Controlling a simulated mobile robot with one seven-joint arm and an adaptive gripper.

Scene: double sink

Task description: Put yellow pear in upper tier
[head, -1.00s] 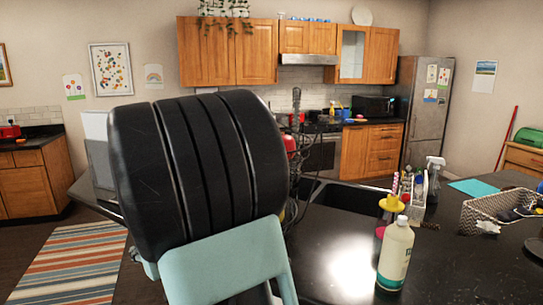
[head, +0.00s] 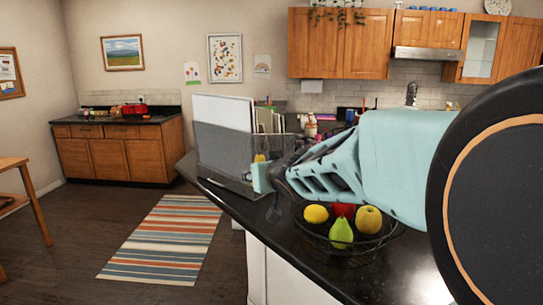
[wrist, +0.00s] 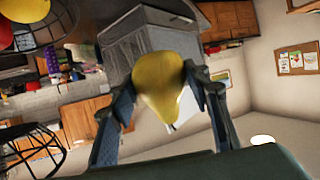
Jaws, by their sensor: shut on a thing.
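The yellow pear (wrist: 160,85) is held between the two fingers of my gripper (head: 264,176), which is shut on it in the wrist view. In the head view the pear (head: 260,158) shows as a small yellow patch at the gripper's end. My gripper points left, in front of the file holder. A black wire basket (head: 352,255) below my forearm holds a lemon, a red fruit, a yellow apple and a green pear. A black wire frame (wrist: 32,150) shows at the left of the wrist view; whether it is the upper tier I cannot tell. My arm hides much of the stand.
A file holder (head: 232,150) with papers stands on the dark counter (head: 300,262) behind my gripper. Small items (head: 325,125) stand behind the arm. A striped rug (head: 165,240) and open floor lie left of the counter.

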